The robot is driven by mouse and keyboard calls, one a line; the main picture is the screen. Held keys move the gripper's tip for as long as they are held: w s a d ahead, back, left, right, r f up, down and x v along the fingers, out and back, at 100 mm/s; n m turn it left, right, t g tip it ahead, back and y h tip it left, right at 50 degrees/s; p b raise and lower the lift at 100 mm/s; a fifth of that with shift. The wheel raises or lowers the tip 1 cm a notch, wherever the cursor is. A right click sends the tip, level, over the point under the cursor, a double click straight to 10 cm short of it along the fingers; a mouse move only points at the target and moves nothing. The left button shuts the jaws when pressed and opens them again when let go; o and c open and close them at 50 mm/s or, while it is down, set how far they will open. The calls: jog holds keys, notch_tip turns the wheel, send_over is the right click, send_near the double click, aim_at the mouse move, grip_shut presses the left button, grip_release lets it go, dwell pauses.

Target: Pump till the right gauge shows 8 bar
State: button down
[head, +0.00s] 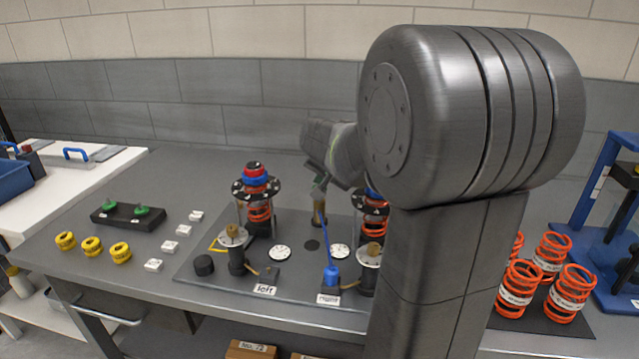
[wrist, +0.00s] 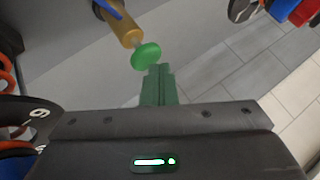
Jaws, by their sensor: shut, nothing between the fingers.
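The right pump (head: 331,272) is blue and stands behind the label "right" (head: 328,299). Its thin blue lever rises from it, leaning slightly left, to a brass-coloured grip (head: 320,213). In the wrist view the brass grip (wrist: 122,28) ends in a green knob (wrist: 146,56). My gripper (wrist: 160,70) is shut and empty, its green fingertips just beside the knob; I cannot tell if they touch. In the head view my gripper (head: 319,188) is at the top of the lever. The right gauge (head: 340,251) is a small white dial, too small to read.
The left gauge (head: 280,253) lies near the label "left" (head: 264,290). A left spring strut (head: 258,212) stands upright; the right one is partly hidden by my arm. Yellow parts (head: 92,246) and white blocks (head: 184,230) lie at left, several orange springs (head: 550,255) at right.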

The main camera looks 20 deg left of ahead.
jog(key=shift+f+b, duration=0.3)
jog(key=shift+f, duration=0.15)
jog(key=shift+r, duration=0.1)
dwell(0.5)
jog(key=shift+r+p, duration=1.35)
jog(key=shift+r, duration=0.25)
notch_tip(320, 180, up, 5)
jog(key=p, duration=0.4)
